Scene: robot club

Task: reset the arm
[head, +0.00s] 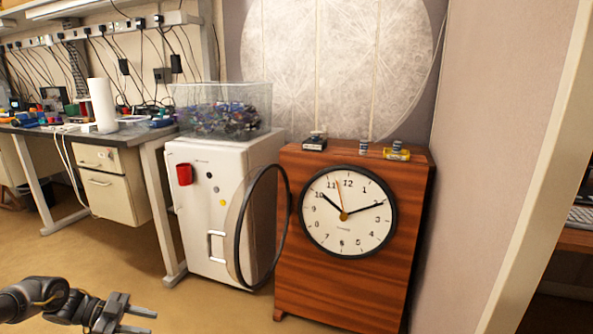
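My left gripper (140,320) is at the bottom left of the head view, with its arm coming in from the left edge. Its two fingers point right and stand apart with a gap between them. Nothing shows between the fingers. It is over the tan floor, in front of the workbench and apart from all furniture. My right gripper and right arm are not in the picture.
A wooden cabinet (300,285) with a clock face (360,225) stands at centre right, small items on top. Left of it is a white cabinet (190,235) bearing a clear bin (255,95). A cluttered workbench (140,135) is left. Floor (90,255) in front is clear.

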